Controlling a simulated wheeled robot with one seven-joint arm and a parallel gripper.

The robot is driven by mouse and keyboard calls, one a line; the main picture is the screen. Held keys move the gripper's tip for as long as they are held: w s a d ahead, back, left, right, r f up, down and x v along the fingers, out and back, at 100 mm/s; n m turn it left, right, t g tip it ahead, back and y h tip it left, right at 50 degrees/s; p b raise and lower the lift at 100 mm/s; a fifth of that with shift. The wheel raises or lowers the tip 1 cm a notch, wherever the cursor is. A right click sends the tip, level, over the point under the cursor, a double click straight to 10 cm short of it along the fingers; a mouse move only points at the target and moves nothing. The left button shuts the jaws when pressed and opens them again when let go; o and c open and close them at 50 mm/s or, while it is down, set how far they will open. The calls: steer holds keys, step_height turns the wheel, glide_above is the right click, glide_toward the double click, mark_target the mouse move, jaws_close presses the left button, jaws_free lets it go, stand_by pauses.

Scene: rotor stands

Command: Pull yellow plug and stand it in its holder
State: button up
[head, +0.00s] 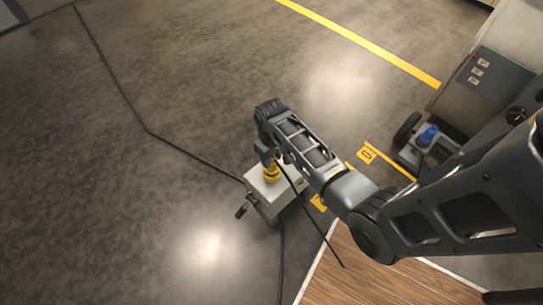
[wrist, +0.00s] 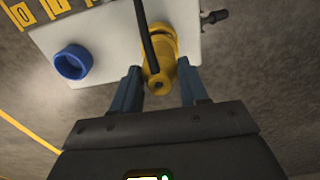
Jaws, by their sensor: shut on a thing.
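The yellow plug (head: 271,174) is upright at the top of a pale box (head: 284,193) on the floor. My gripper (head: 267,156) reaches down to it from above. In the wrist view the plug (wrist: 160,62) is between the two fingers of my gripper (wrist: 158,78), which is shut on it. A black cable runs from the plug. The plug's lower end is hidden, so I cannot tell whether it is seated in the box. A blue ring (wrist: 73,62) is on the box's pale face, beside the plug. I cannot identify the holder.
A dark lever (head: 243,209) sticks out of the box's side. Black cables (head: 190,157) run across the floor. A grey unit with a blue cap (head: 428,135) and a cabinet (head: 485,85) stand at right. A wooden surface (head: 350,275) is at the bottom. The left floor is otherwise clear.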

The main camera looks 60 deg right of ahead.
steer(key=shift+r+p, duration=2.55)
steer(key=shift+r, duration=0.1)
